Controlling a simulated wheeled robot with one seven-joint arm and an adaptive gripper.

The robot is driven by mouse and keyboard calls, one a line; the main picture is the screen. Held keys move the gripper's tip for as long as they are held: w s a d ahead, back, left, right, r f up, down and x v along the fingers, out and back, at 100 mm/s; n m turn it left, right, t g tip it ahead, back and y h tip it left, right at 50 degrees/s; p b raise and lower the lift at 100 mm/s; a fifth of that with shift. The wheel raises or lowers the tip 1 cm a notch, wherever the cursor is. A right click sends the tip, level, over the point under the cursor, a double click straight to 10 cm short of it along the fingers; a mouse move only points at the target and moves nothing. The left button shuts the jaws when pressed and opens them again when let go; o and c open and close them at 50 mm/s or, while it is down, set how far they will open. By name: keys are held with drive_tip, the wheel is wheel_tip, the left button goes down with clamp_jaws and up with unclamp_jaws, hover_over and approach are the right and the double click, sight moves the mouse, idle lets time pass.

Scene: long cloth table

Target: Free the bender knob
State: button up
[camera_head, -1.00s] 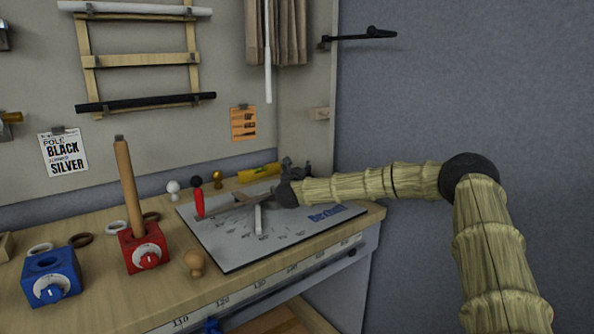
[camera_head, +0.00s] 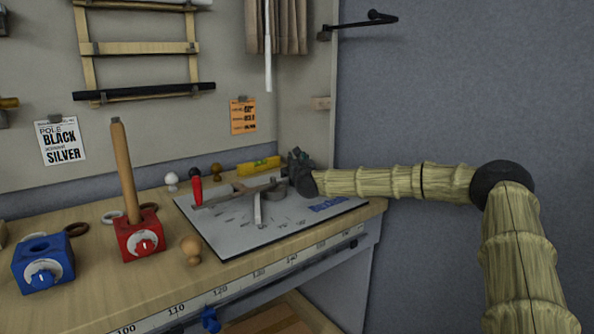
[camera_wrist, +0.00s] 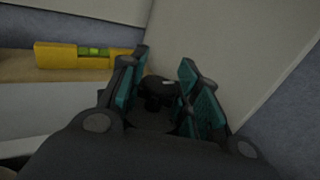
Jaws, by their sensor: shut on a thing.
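The bender is a pale marked plate (camera_head: 290,232) on the workbench, carrying a long bar (camera_head: 238,194), a red-handled lever (camera_head: 197,191), a grey round part (camera_head: 274,190) and a short pale bar (camera_head: 257,208). My gripper (camera_head: 299,160) is by the plate's back right corner, just right of the grey round part. In the wrist view, a dark knob (camera_wrist: 158,88) sits between the teal pads of my gripper (camera_wrist: 160,92), which is shut on it. The head view does not show the knob clearly, nor whether it touches the bender.
A yellow level (camera_head: 258,166) lies behind the plate, also seen in the wrist view (camera_wrist: 75,56). A red block (camera_head: 140,240) with a wooden pole and a blue block (camera_head: 42,264) stand left. A wall is close at the right.

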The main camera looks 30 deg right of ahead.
drive_tip(key=n+y+b, duration=0.1)
drive_tip(key=y+b, duration=0.1)
drive_tip(key=n+t+y+b, duration=0.1)
drive_tip(key=n+y+b, duration=0.1)
drive_tip(key=y+b, duration=0.1)
drive_tip(key=n+y+b, duration=0.2)
drive_tip(key=y+b, duration=0.1)
drive_tip(key=shift+d+f+t, duration=0.2)
drive_tip(key=shift+f+t, duration=0.1)
drive_tip(key=shift+f, duration=0.05)
drive_tip(key=n+y, duration=0.1)
drive_tip(key=n+y+b, duration=0.1)
drive_tip(key=y, duration=0.1)
drive_tip(key=n+y, duration=0.1)
drive_tip(key=shift+r, duration=0.3)
drive_tip(key=n+g+y, duration=0.1)
drive_tip(key=n+g+y+p, duration=0.1)
drive_tip(key=y, duration=0.1)
drive_tip(key=shift+r+y, duration=0.2)
drive_tip(key=shift+y, duration=0.1)
drive_tip(key=shift+n+g+y+p, duration=0.5)
drive_tip(key=shift+n+y+p, duration=0.2)
drive_tip(key=shift+y, duration=0.1)
drive_tip(key=shift+a+f+n+y, duration=0.1)
drive_tip(key=shift+n+y, duration=0.2)
drive_tip(key=shift+y, duration=0.1)
drive_tip(key=o, duration=1.1)
drive_tip(key=shift+c, duration=0.2)
